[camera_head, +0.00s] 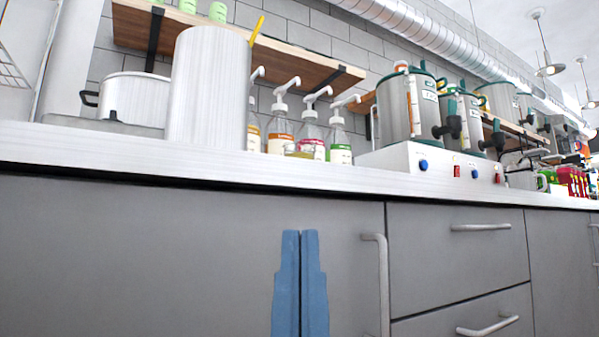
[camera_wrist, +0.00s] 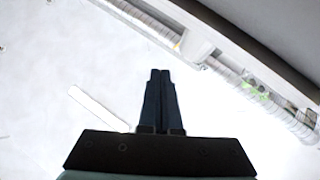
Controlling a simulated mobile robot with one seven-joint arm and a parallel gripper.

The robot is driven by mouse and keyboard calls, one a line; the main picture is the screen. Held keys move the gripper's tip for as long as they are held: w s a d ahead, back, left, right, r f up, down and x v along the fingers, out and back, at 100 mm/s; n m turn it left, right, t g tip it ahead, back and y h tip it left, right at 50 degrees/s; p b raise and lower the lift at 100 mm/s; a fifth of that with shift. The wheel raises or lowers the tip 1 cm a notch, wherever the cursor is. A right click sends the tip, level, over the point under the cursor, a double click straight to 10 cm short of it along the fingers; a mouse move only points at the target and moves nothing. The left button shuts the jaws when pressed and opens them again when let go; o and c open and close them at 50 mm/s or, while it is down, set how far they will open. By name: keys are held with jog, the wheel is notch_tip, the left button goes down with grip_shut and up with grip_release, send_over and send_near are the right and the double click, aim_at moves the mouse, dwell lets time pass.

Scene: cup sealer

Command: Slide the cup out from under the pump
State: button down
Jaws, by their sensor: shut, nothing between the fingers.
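My gripper (camera_head: 300,234) is shut and empty, its two blue fingers together and pointing up in front of the grey cabinet door, below the counter edge. In the wrist view my gripper (camera_wrist: 160,72) is shut too, with ceiling behind it. Several pump bottles stand in a row on the counter, among them an orange-labelled one (camera_head: 280,138), a pink-labelled one (camera_head: 311,142) and a green-labelled one (camera_head: 340,147). A small amber patch (camera_head: 299,154) shows low between the bottles; I cannot tell if it is the cup. No cup is clearly visible.
The white counter (camera_head: 200,160) runs across above my gripper. A tall pale cylinder (camera_head: 208,90) and a pot (camera_head: 133,97) stand left of the bottles. Dispensers (camera_head: 400,105) on a white base (camera_head: 430,165) stand right. A door handle (camera_head: 382,285) sticks out right of my gripper.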

jog(key=c, duration=1.2)
grip_release()
jog(key=shift+r, duration=0.2)
jog(key=shift+o, duration=1)
notch_tip(320, 180, up, 32)
jog(key=p, duration=3.2)
jog(key=shift+f, duration=0.1)
